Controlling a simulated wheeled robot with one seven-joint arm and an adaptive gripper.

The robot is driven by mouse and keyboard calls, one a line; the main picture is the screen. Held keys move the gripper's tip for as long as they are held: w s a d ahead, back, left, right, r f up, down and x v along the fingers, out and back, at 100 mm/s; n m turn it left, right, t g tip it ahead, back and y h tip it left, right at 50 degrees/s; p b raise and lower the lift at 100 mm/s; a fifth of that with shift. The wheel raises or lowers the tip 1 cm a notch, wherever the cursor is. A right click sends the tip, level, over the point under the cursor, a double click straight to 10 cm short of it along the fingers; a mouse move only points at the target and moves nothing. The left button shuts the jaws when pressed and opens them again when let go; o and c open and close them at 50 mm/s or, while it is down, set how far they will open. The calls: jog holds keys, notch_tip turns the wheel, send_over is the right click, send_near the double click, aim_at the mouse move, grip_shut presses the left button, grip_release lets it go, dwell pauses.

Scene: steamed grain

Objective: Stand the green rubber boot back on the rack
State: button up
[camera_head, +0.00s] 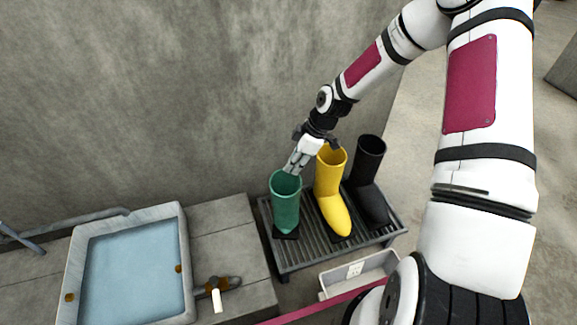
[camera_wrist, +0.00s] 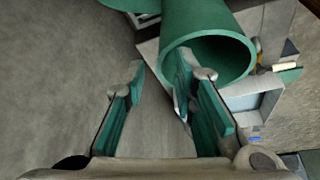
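The green rubber boot (camera_head: 285,203) stands upright on a dark pad at the left end of the rack (camera_head: 310,252). My gripper (camera_head: 292,168) is at the boot's top opening, reaching down from the upper right. In the wrist view my gripper (camera_wrist: 160,82) has its two green-padded fingers apart, with a gap and no object between them. The green boot's round opening (camera_wrist: 208,42) lies to the right, and the right finger overlaps its rim in the picture. I cannot tell whether that finger touches the boot.
A yellow boot (camera_head: 330,190) and a black boot (camera_head: 369,185) stand to the right on the same rack. A white tray (camera_head: 358,275) is in front. A water-filled basin (camera_head: 135,265) is at the left. A concrete wall (camera_head: 180,90) rises behind.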

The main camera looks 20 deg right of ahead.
jog(key=s+d+r+m+g+h+p, duration=0.1)
jog(key=s+r+m+h, duration=0.1)
jog(key=s+r, duration=0.65)
jog(key=s+r+m+h, duration=0.25)
jog(key=s+r, duration=0.25)
jog(key=r, duration=0.6)
jog(key=s+d+r+m+g+h+p, duration=0.1)
jog(key=s+r+m, duration=0.2)
jog(key=s+r, duration=0.55)
jog(key=s+a+r+m, duration=0.1)
jog(key=s+r+m, duration=0.2)
jog(key=s, duration=0.6)
jog(key=s+a+r+m+y, duration=0.1)
jog(key=s+a+r+m, duration=0.1)
jog(key=s, duration=0.6)
jog(key=shift+s+a+r+m, duration=0.35)
jog(key=shift+r+m, duration=0.3)
jog(key=shift+r, duration=0.25)
